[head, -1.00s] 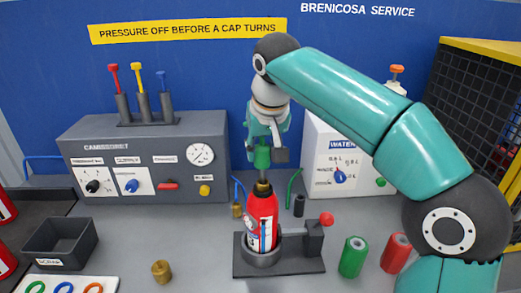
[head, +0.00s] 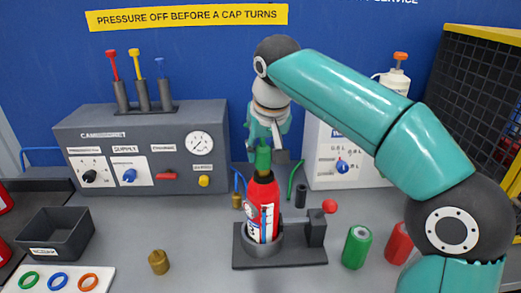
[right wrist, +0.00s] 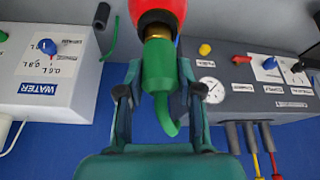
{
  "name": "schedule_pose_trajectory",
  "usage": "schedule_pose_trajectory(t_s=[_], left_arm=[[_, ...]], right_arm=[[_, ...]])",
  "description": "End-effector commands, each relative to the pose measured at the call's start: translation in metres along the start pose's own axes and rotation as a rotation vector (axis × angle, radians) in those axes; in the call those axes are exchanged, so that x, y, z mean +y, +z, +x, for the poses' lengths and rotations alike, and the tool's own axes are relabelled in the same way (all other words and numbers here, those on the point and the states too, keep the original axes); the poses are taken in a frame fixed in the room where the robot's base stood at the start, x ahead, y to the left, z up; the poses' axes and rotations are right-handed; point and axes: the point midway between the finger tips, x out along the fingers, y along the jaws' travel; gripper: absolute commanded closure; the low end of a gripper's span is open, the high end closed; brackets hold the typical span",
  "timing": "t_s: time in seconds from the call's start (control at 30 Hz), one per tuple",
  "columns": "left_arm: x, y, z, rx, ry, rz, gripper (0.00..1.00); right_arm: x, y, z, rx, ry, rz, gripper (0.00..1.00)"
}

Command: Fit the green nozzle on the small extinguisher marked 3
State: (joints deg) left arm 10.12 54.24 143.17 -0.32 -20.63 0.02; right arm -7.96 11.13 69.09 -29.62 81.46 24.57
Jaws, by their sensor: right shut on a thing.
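The small red extinguisher (head: 262,205) stands upright in the grey holder (head: 292,257) on the bench. Its number cannot be read. Its brass neck (head: 263,173) shows just under the green nozzle (head: 263,157). My right gripper (head: 266,150) is shut on the nozzle, directly above the extinguisher. In the right wrist view, the gripper fingers (right wrist: 160,90) flank the green nozzle (right wrist: 158,68), whose wide end meets the brass neck (right wrist: 158,33) of the red extinguisher (right wrist: 157,8). Whether it is fully seated cannot be told. My left gripper is not in view.
The holder has a red-knobbed clamp (head: 317,226) at its right. Green (head: 357,247) and red (head: 398,243) cylinders stand further right. A brass cap (head: 158,262), a grey bin (head: 60,233) and a tray of coloured rings (head: 60,281) are left. The grey console (head: 140,155) stands behind.

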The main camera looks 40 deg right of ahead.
Motion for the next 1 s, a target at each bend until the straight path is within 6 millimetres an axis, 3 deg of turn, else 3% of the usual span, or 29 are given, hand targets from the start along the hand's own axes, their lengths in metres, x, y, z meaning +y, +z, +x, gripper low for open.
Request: schedule_pose_trajectory(t_s=[0.27,0.3,0.43,0.77,1.0], left_arm=[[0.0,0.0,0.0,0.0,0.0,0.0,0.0],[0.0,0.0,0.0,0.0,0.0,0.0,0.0],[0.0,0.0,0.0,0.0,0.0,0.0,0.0],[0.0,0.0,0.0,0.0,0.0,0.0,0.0],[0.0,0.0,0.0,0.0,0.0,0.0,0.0]], right_arm=[[0.0,-0.001,0.0,0.003,0.0,0.001,1.0],[0.0,-0.001,0.0,0.003,0.0,0.001,0.58],[0.0,0.0,0.0,0.002,0.0,0.001,0.36],[0.0,0.0,-0.001,0.0,0.0,0.0,0.35],[-0.001,-0.001,-0.022,0.004,-0.001,0.0,0.35]])
